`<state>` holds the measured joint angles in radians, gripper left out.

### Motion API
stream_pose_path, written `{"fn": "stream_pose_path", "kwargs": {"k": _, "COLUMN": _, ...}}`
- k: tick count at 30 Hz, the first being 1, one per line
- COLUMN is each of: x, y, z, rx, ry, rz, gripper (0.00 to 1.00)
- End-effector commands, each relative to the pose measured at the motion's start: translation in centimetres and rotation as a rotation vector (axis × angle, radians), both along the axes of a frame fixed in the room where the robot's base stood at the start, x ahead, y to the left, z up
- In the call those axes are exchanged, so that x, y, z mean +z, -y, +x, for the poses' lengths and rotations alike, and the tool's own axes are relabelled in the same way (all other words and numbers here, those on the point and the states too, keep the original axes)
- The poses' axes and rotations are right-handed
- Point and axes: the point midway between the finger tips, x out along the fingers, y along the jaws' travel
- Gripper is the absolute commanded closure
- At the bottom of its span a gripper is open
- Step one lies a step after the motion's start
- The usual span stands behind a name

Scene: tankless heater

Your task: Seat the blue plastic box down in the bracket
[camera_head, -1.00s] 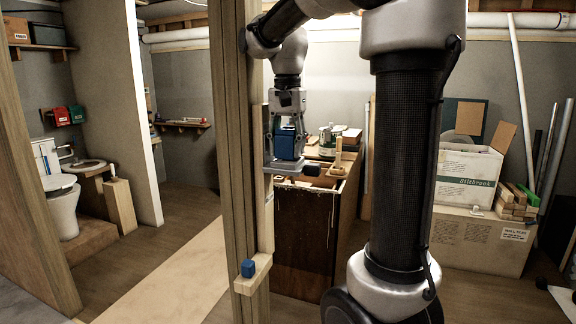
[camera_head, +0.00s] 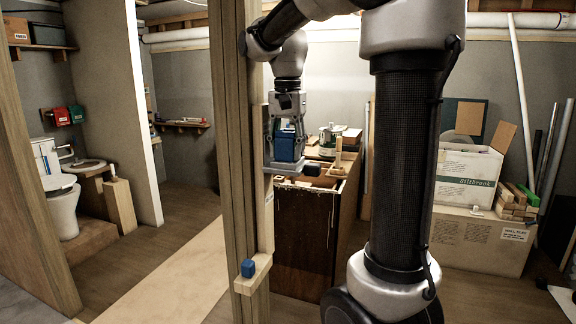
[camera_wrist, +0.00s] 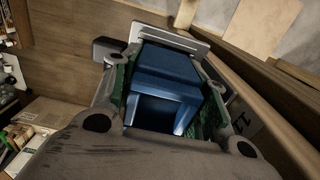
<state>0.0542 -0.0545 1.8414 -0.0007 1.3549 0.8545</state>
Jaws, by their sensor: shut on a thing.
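The blue plastic box (camera_head: 288,147) is upright between the fingers of my gripper (camera_head: 286,140). It also shows in the wrist view (camera_wrist: 166,85), with a finger along each side. My gripper is shut on it and points down. The grey bracket (camera_head: 284,168) is beside the wooden post, right under the box, with a dark block at its right end. In the wrist view a pale plate of the bracket (camera_wrist: 180,38) shows beyond the box. The box's lower edge is at or just above the bracket; I cannot tell whether they touch.
The wooden post (camera_head: 240,150) stands close to the left of my gripper. A small blue block (camera_head: 248,268) sits on a wooden ledge lower on the post. A brown cabinet (camera_head: 305,235) with a cluttered top stands behind. Open floor lies left of the post.

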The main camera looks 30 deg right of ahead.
Motion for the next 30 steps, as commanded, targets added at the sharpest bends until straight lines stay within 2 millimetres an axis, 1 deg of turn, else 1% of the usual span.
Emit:
{"fn": "stream_pose_path", "kwargs": {"k": 26, "x": -0.87, "y": 0.00, "z": 0.00, "rx": 0.000, "ry": -0.001, "rz": 0.001, "gripper": 0.89}}
{"fn": "stream_pose_path", "kwargs": {"k": 27, "x": -0.87, "y": 0.00, "z": 0.00, "rx": 0.000, "ry": -0.001, "rz": 0.000, "gripper": 0.49}}
{"fn": "stream_pose_path", "kwargs": {"k": 30, "x": -0.87, "y": 0.00, "z": 0.00, "rx": 0.000, "ry": -0.001, "rz": 0.001, "gripper": 0.31}}
